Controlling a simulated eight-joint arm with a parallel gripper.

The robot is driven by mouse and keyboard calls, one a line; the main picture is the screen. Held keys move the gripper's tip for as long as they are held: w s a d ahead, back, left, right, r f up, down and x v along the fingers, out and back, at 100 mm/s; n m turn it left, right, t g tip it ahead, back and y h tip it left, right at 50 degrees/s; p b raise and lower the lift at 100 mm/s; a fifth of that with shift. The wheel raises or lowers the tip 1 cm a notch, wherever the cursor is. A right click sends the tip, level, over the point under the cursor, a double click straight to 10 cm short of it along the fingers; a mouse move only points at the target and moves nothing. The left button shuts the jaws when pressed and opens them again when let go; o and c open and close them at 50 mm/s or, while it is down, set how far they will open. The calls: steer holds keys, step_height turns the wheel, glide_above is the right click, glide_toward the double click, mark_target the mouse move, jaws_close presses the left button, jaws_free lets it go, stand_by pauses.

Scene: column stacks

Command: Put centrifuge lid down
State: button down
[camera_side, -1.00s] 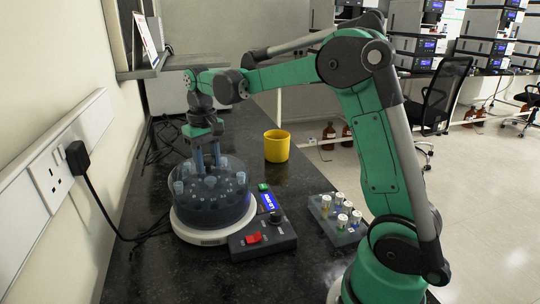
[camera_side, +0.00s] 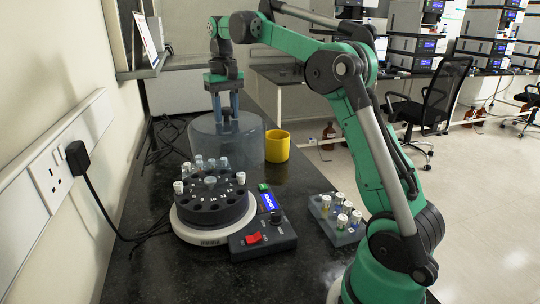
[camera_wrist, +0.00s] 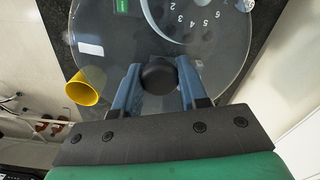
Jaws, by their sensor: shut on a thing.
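The clear, bluish centrifuge lid (camera_side: 250,143) is behind the centrifuge, left of the yellow cup. My gripper (camera_side: 227,118) points down with its blue fingers shut on the lid's knob. In the wrist view the fingers (camera_wrist: 159,88) sit on both sides of the black knob (camera_wrist: 158,75), above the see-through lid (camera_wrist: 110,45). The centrifuge (camera_side: 205,234) is uncovered, and its dark numbered rotor (camera_side: 212,207) carries several white-capped tubes. The lid's lower edge is partly hidden behind the tubes; I cannot tell whether it touches the bench.
The yellow cup (camera_side: 277,146) stands close to the lid's right side. A control box (camera_side: 262,240) and a grey tube rack (camera_side: 338,221) are in front, to the right. The wall is at the left. Dark cables lie along the bench's left edge.

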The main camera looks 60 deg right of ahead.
steer(key=s+d+f, duration=0.2)
steer(key=s+d, duration=0.3)
steer(key=d, duration=0.2)
steer(key=s+d+f, duration=0.3)
steer(key=s+d, duration=0.3)
steer(key=d, duration=0.2)
step_height(320, 180, down, 8)
steer(key=n, duration=0.1)
steer(key=shift+f, duration=0.15)
steer(key=shift+c, duration=2.4)
jaws_free()
